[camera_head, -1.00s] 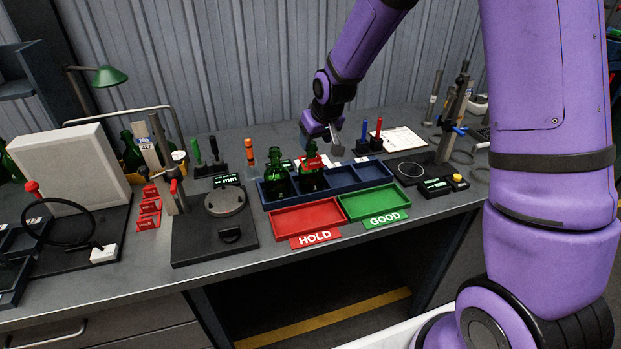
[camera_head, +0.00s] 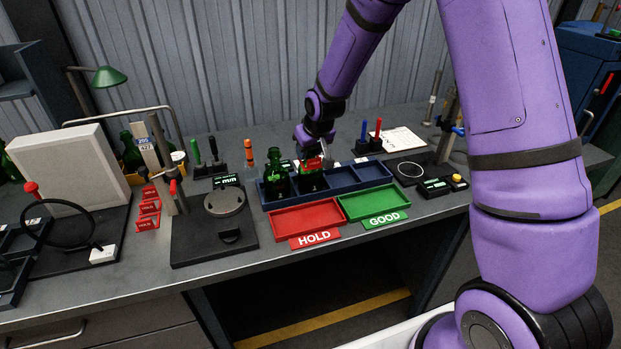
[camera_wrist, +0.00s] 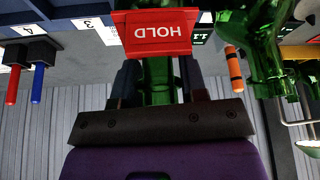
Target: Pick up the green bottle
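Two green bottles stand upright in the blue divided tray (camera_head: 374,172). The left green bottle (camera_head: 275,182) carries no tag that I can see; it also shows in the wrist view (camera_wrist: 262,45). The right green bottle (camera_head: 310,182) has a red HOLD tag (camera_head: 312,165) at its neck. In the wrist view, which is upside down, the tag (camera_wrist: 152,36) hides part of this bottle (camera_wrist: 158,80). My gripper (camera_wrist: 160,78) has its dark fingers on either side of the tagged bottle's neck, apparently with narrow gaps. In the head view my fingertips are mostly hidden.
A red HOLD tray (camera_head: 306,217) and a green GOOD tray (camera_head: 374,202) lie in front. Red and blue markers (camera_head: 369,137) stand just right of my gripper; an orange marker (camera_head: 248,152) stands left. A round gauge plate (camera_head: 224,202) stands further left.

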